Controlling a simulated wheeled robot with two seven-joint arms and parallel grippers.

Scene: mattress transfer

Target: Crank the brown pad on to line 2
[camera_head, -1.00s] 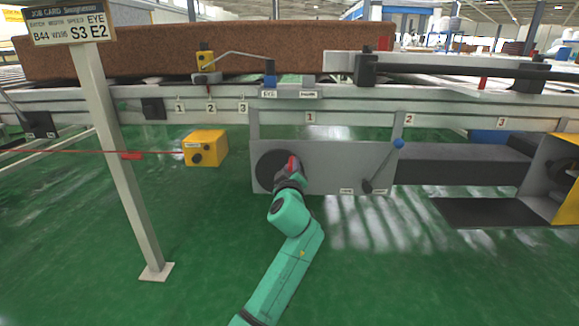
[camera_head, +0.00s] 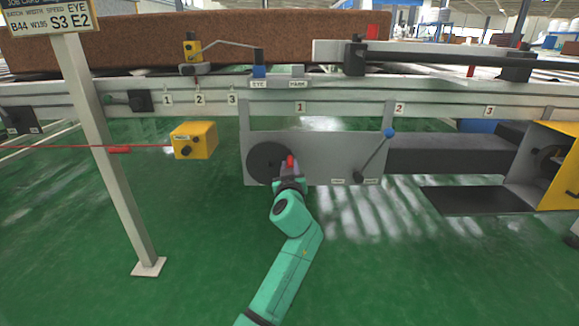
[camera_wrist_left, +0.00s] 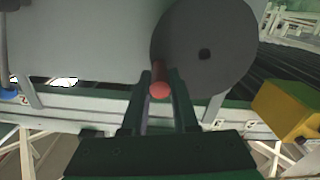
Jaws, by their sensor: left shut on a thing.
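The long brown pad (camera_head: 200,38) lies on the roller line at the back, its right end near a red marker (camera_head: 373,32). Number plates 1 (camera_head: 300,107), 2 (camera_head: 399,108) and 3 (camera_head: 489,111) sit on the rail below. A dark crank disc (camera_head: 265,163) is on a grey panel; it also shows in the left wrist view (camera_wrist_left: 215,30). My left gripper (camera_head: 290,171) is shut on its red handle (camera_head: 290,161), at the disc's right side. In the left wrist view the handle (camera_wrist_left: 160,89) stands between the fingers (camera_wrist_left: 160,105). My right gripper is not in view.
A blue-knobbed lever (camera_head: 375,155) stands on the panel's right. A yellow box (camera_head: 194,140) and a sign post (camera_head: 110,160) are to the left. A yellow housing (camera_head: 555,165) is at the right. Green floor is open in front.

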